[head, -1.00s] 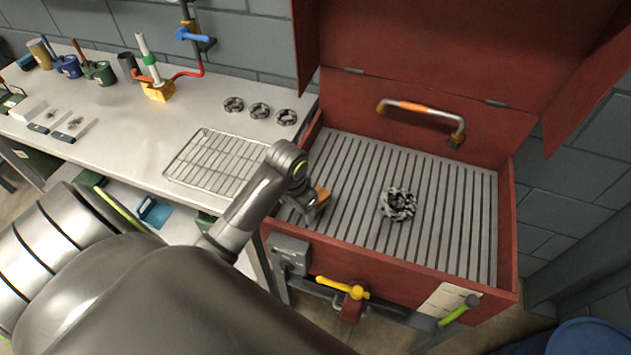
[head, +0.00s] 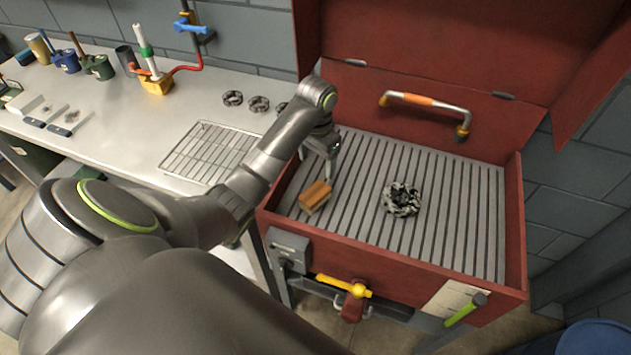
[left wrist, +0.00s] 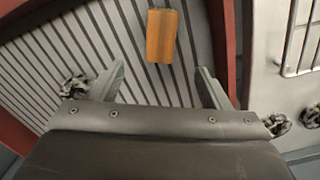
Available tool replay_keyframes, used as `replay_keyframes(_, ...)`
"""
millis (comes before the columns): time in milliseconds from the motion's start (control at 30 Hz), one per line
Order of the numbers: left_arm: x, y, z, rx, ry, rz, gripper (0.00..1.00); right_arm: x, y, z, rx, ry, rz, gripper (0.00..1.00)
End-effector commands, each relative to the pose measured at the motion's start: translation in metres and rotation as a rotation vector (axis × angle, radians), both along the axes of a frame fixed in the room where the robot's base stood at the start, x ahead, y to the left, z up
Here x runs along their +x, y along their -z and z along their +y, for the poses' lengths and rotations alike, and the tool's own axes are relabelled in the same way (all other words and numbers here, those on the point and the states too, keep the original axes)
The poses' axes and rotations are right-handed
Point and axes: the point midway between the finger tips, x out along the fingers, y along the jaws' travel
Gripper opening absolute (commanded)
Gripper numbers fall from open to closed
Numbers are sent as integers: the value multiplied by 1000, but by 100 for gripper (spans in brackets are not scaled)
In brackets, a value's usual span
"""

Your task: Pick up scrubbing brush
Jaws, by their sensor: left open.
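The scrubbing brush (head: 314,196), a small block with an orange-brown top, lies on the slatted grate at the left side of the red bin. In the left wrist view the brush (left wrist: 162,36) lies ahead of the fingers, apart from them. My left gripper (head: 331,155) is above the grate, behind the brush in the head view. Its two fingers (left wrist: 162,84) are spread with nothing between them. My right gripper does not show.
A black and white ring-shaped part (head: 402,199) lies mid-grate. The red bin (head: 388,262) has raised walls and an open lid with a handle (head: 425,101). A wire rack (head: 207,150) and several ring parts (head: 258,104) are on the left bench. The grate's right side is clear.

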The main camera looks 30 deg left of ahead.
Motion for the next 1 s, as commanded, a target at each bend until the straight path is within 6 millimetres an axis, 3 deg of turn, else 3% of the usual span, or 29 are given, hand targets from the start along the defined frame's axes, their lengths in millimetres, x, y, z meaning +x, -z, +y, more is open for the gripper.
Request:
replay_keyframes(33,0,12,0,0,0,0,71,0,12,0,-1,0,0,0)
replay_keyframes(600,0,76,0,0,0,-1,71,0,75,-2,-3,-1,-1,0)
replay_keyframes(867,-1,90,0,0,0,0,71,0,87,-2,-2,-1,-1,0)
replay_keyframes(1000,-3,108,1,-2,-2,3,71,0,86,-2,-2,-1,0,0)
